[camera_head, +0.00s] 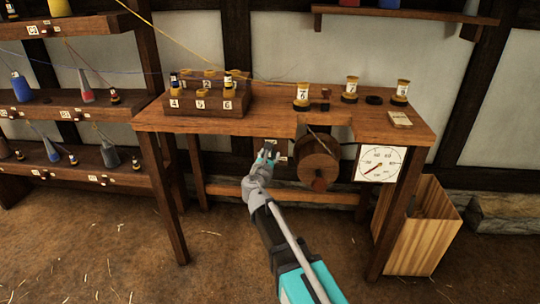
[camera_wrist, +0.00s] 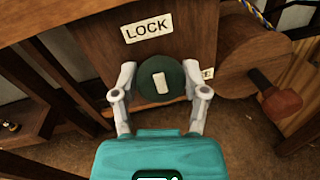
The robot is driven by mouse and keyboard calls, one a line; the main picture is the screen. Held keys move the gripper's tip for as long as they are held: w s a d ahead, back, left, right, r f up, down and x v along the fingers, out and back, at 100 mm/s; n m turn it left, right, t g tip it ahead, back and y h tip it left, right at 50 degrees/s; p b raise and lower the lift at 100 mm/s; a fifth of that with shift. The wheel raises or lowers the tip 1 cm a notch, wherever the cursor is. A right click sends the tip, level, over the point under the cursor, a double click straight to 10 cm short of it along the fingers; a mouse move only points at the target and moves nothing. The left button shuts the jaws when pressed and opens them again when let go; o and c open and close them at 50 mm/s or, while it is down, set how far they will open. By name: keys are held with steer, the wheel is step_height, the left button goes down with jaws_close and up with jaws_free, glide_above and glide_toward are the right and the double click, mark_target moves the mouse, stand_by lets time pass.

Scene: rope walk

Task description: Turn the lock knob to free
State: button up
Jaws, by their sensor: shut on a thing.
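The lock knob (camera_wrist: 175,79) is a round dark green disc with a pale raised bar, on a wooden panel under a white LOCK label (camera_wrist: 147,28) in the wrist view. The bar stands nearly upright, with a slight tilt. My gripper (camera_wrist: 160,84) has one finger on each side of the knob and is shut on it. In the head view my gripper (camera_head: 266,155) is at the front of the bench, below its top edge, and covers most of the knob. A second small label (camera_wrist: 207,73) is partly hidden by the right finger.
A wooden drum (camera_head: 318,160) with a red-brown handle (camera_wrist: 281,101) is close to the right of the gripper. A white dial (camera_head: 381,164) hangs farther right on the bench (camera_head: 215,124). A slatted wooden bin (camera_head: 425,230) stands at the right. Shelves with spools line the left.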

steer(key=shift+m, duration=0.5)
steer(key=m+p, duration=0.1)
steer(key=m, duration=0.3)
steer(key=shift+d+g+y, duration=0.1)
steer(key=shift+g+y, duration=0.2)
steer(key=shift+g, duration=0.1)
steer(key=m+p, duration=0.1)
steer(key=m, duration=0.4)
steer(key=shift+y, duration=0.3)
steer(key=m+y, duration=0.1)
steer(key=m, duration=0.4)
steer(key=shift+d+f+g, duration=0.1)
steer(key=shift+d+g, duration=0.05)
steer(key=shift+g, duration=0.15)
steer(key=m+y, duration=0.1)
steer(key=m, duration=0.4)
steer(key=shift+f, duration=0.1)
steer(key=o, duration=1.2)
steer(key=shift+c, duration=0.2)
steer(key=shift+n, duration=0.4)
